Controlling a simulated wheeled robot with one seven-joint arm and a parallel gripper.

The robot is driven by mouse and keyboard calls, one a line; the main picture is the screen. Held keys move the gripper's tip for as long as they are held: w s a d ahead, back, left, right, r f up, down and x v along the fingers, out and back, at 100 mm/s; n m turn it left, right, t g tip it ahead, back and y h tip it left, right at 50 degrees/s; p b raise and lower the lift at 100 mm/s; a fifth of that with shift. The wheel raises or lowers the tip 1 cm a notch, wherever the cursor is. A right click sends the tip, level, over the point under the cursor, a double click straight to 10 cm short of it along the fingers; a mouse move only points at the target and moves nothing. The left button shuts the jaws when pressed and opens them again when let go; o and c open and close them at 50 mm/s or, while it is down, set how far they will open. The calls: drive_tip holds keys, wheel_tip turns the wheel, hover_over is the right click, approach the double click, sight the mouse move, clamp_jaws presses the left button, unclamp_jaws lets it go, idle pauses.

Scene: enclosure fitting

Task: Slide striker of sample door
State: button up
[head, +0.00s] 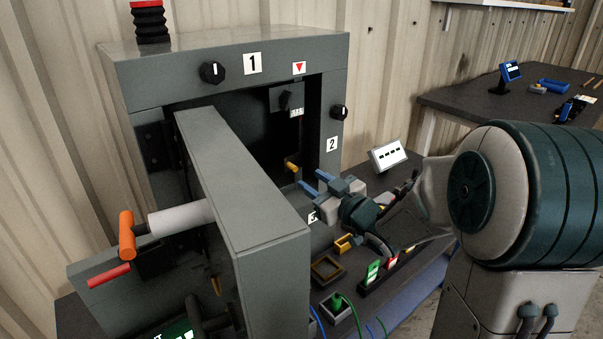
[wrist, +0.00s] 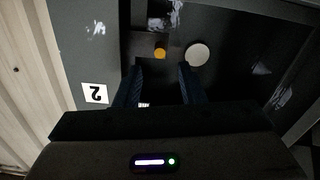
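A grey enclosure (head: 135,85) stands on the bench with its thick door (head: 240,180) swung open toward me. Inside the opening, low on the right, is a small orange-yellow knob (head: 292,166), which looks like the striker; it also shows in the wrist view (wrist: 160,53). My gripper (head: 317,183) is at the right side of the opening, with its blue fingers pointing at the knob. In the wrist view my gripper (wrist: 159,80) is open and empty, and the knob appears beyond the fingertips, between their lines. A pale round disc (wrist: 197,54) is beside the knob.
The door's white cylinder (head: 181,217) and orange handle (head: 127,235) stick out at left. The enclosure's right post with label 2 (head: 332,144) is close to my gripper. A white box (head: 387,155), yellow-framed square (head: 327,269) and green-topped part (head: 337,302) are on the bench.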

drive_tip(key=v, duration=0.7)
drive_tip(key=s+d+r+m+g+h+p, duration=0.4)
drive_tip(key=s+d+r+m+h+p, duration=0.25)
drive_tip(key=h+p, duration=0.4)
drive_tip(key=s+a+r+m+g+p, duration=0.1)
drive_tip(key=s+g+p, duration=0.1)
drive_tip(key=s+g, duration=0.2)
drive_tip(key=s+a+r+m+g+p, duration=0.1)
drive_tip(key=s+a+g+p, duration=0.1)
drive_tip(key=s, duration=0.8)
drive_tip(key=shift+s+r+m+g+p, duration=0.3)
drive_tip(key=shift+g+p, duration=0.3)
drive_tip(key=shift+g, duration=0.5)
